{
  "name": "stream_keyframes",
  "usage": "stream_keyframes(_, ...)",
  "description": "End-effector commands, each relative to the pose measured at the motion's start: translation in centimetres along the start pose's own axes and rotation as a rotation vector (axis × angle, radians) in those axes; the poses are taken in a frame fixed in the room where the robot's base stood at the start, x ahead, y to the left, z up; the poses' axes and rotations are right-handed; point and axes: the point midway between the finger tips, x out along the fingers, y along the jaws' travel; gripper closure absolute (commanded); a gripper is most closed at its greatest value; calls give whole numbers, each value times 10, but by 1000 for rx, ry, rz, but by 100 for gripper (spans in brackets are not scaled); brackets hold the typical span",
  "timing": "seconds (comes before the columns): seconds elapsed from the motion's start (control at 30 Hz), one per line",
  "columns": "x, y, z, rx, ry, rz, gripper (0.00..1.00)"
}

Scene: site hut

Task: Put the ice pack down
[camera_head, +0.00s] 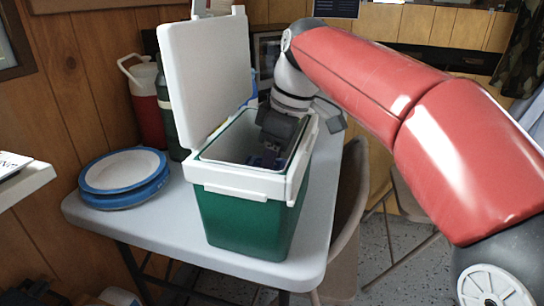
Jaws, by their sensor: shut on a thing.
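A green cooler (248,217) with a white rim stands on the white table, its white lid (207,75) open and tilted back. My gripper (270,150) reaches down into the cooler's opening from above. It is shut on a dark blue thing (262,161), probably the ice pack, of which only a small part shows inside the cooler. The fingertips and the cooler's bottom are mostly hidden, so I cannot tell whether the pack touches the bottom.
Blue-rimmed plates (124,172) are stacked on the white table (160,228), left of the cooler. A red jug (146,105) and a dark green bottle (170,120) stand behind. A folding chair (346,225) is close at the table's right.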

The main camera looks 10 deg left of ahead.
Motion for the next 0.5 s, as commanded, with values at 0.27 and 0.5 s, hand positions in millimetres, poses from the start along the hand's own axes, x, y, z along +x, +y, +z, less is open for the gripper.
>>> stream_keyframes(0.27,2,0,1,0,0,0,26)
stream_keyframes(0.5,1,0,0,0,0,0,26)
